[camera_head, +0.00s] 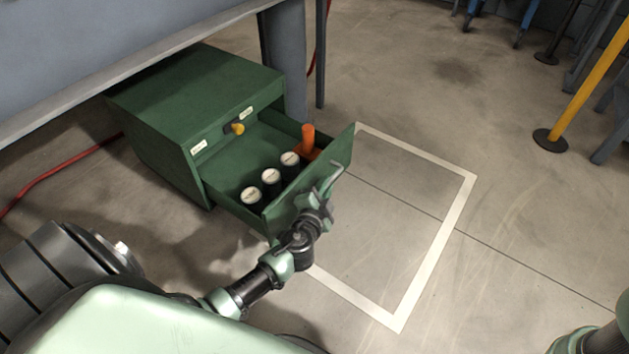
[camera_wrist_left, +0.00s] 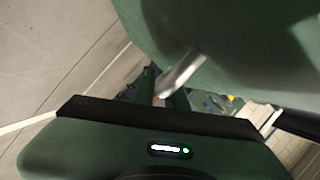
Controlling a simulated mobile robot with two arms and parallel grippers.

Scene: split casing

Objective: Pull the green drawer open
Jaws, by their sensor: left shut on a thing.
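The green drawer (camera_head: 283,212) stands pulled well out of its green cabinet (camera_head: 190,95). Its front panel faces right and down in the head view. A pale metal handle (camera_head: 334,176) sits on that front. My left gripper (camera_head: 328,191) is at the handle and shut on it, partly hiding it. In the left wrist view the metal handle (camera_wrist_left: 182,72) lies between the dark fingers (camera_wrist_left: 163,92). Inside the drawer are several dark cylinders with white tops (camera_head: 271,177) and an orange item (camera_head: 308,136). My right gripper is out of view.
The cabinet stands under a grey tabletop (camera_head: 120,60), beside a grey leg (camera_head: 284,50). A yellow latch (camera_head: 238,128) is on the cabinet front. A white outline (camera_head: 440,235) marks clear floor to the right. A yellow post (camera_head: 590,80) stands farther off. A red cable (camera_head: 60,170) lies left.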

